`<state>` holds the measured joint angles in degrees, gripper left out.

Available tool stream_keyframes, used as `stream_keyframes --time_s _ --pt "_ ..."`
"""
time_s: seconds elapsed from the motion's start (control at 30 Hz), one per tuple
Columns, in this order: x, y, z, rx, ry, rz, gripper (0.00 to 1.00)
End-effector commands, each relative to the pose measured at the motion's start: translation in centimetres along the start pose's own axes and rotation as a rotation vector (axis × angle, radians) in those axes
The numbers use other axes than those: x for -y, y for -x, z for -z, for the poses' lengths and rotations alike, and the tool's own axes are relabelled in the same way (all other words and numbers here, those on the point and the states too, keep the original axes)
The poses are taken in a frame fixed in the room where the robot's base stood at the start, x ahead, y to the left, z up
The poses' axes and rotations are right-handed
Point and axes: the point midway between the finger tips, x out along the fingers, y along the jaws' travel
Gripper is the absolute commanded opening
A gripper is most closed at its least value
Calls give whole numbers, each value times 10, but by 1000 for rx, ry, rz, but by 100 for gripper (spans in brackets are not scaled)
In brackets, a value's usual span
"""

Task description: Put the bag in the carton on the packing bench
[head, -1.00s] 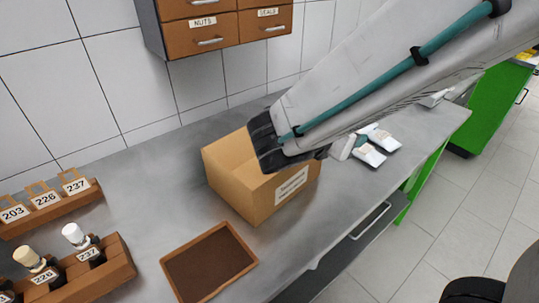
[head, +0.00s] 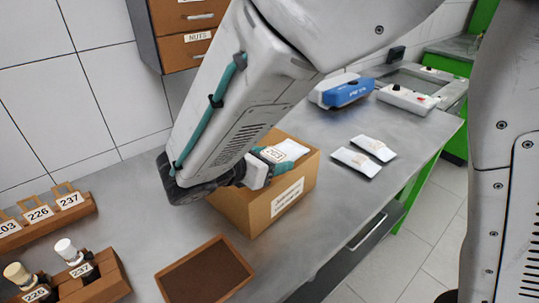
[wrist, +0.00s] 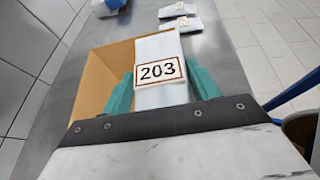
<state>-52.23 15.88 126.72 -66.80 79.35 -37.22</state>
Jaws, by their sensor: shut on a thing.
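The bag is white with a label reading 203; it shows in the wrist view (wrist: 160,98) and partly in the head view (head: 290,149). My gripper (head: 268,156) is shut on the bag, with its teal fingers on either side of it in the wrist view (wrist: 160,90). The open cardboard carton (head: 290,200) stands on the packing bench (head: 335,205) with a printed label on its front. The bag is over the carton's opening. The carton's inside is mostly hidden by my arm, and I cannot tell how far down the bag reaches.
Two white bags (head: 357,161) lie on the bench right of the carton. A blue and white device (head: 345,92) stands behind them. A brown tray (head: 205,272) lies in front of the carton. Racks with numbered tags (head: 45,215) and bottles (head: 75,260) are at left. Drawers (head: 188,45) hang above.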

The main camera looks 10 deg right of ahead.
Motion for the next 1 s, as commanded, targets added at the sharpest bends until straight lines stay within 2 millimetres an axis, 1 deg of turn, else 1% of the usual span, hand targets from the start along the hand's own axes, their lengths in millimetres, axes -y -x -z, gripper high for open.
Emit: stream_keyframes --time_s 0.23,0.7,0.73,0.77,0.8,1.0 --pt "0 0 0 0 -1 -1 28" --pt "0 -5 11 0 -2 -1 28" --pt "0 -5 11 0 -1 0 63" --pt "0 -5 11 0 -1 0 71" --pt "0 -5 11 -1 -1 -1 82" --pt "0 -5 11 0 -1 -1 82"
